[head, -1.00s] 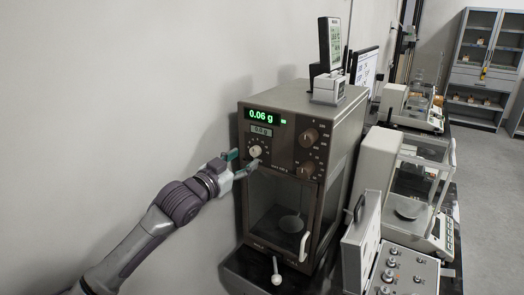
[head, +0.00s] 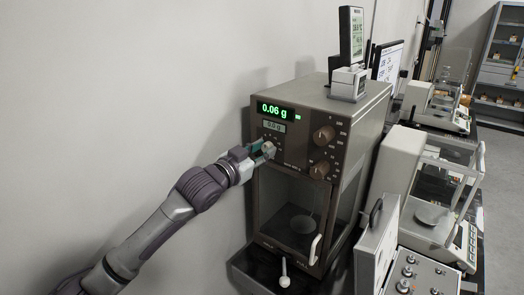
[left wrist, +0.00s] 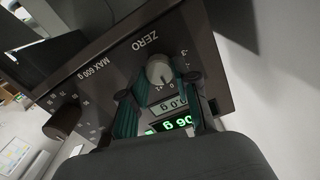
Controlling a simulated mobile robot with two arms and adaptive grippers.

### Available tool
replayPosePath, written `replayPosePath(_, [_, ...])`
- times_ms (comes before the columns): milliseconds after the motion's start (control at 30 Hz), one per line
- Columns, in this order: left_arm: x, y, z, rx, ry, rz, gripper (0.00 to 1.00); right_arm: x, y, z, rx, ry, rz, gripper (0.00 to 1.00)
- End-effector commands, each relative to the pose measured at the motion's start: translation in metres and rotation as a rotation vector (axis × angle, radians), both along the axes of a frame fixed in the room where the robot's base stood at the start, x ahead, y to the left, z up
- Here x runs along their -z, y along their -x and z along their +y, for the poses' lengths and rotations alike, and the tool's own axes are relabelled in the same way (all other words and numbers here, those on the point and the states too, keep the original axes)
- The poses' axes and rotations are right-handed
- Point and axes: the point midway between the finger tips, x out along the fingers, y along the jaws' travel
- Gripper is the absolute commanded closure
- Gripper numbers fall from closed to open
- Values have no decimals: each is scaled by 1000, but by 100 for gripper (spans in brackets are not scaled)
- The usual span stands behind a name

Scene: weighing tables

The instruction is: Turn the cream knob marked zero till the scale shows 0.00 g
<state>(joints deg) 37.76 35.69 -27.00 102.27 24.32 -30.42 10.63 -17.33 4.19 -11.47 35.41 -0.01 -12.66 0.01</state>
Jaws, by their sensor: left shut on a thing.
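The brown scale (head: 275,185) stands against the wall, and its green display (head: 275,111) reads 0.06 g. The cream zero knob (head: 268,148) is on the upper left of its front panel, partly hidden by my fingers in the head view. In the left wrist view the cream knob (left wrist: 159,70) shows between the green finger pads, under the upside-down word ZERO. My left gripper (head: 262,149) is at the panel, shut on the knob, one finger on either side. My right gripper is not in view.
Two brown knobs (head: 323,134) sit to the right on the panel. Below are the scale's glass door and a white lever (head: 284,274). A box of weights (head: 405,265) and a glass-cased balance (head: 440,195) stand at the right.

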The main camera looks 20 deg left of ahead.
Motion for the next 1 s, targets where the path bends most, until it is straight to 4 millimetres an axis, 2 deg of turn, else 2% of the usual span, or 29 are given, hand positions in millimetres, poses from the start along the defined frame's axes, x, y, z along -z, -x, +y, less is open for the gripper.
replayPosePath(267, [0, 0, 0, -1, 64, 26, 100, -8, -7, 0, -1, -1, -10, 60])
replayPosePath(700, [-1, 0, 0, 0, 338, 127, 100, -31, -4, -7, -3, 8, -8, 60])
replayPosePath(1000, [0, -1, 1, 0, 462, 172, 100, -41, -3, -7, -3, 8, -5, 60])
